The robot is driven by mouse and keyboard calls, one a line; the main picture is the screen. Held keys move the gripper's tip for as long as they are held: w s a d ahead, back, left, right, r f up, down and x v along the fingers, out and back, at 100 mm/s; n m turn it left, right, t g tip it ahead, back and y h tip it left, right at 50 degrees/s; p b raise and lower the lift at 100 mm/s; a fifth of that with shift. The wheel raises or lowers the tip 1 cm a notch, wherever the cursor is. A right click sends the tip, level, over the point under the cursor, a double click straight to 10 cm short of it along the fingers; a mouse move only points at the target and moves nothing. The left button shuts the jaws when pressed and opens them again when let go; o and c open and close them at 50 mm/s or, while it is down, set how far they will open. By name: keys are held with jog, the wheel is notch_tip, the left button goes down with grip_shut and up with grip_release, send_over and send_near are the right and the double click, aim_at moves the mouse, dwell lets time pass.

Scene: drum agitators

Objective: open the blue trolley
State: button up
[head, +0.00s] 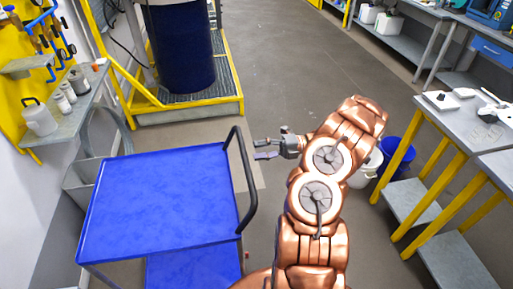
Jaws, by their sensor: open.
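The blue trolley (155,205) stands at the lower left, with a flat blue top and a lower blue shelf (195,268). Its black push handle (247,180) rises at the right end of the top. My gripper (259,149) is open and empty, just to the right of the handle's upper end, with its fingers pointing left. The fingertips look close to the handle; I cannot tell from this view whether they touch it. My copper arm hides part of the floor to the right of the trolley.
A dark blue drum (182,50) stands on a yellow-edged grated platform (195,105) behind the trolley. A wall shelf (68,120) with bottles is at left. Grey tables (455,120) with yellow legs and a blue bucket (398,155) are at right. The central aisle floor (300,60) is clear.

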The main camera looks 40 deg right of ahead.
jog(key=shift+s+d+f+p, duration=0.15)
jog(key=shift+s+d, duration=0.1)
jog(key=shift+d, duration=0.2)
jog(key=shift+s+d+f+p, duration=0.15)
jog(key=shift+s+d, duration=0.1)
jog(key=shift+d, duration=0.2)
jog(key=shift+r+p, duration=0.15)
jog(key=shift+p, duration=0.35)
jog(key=shift+a, duration=0.1)
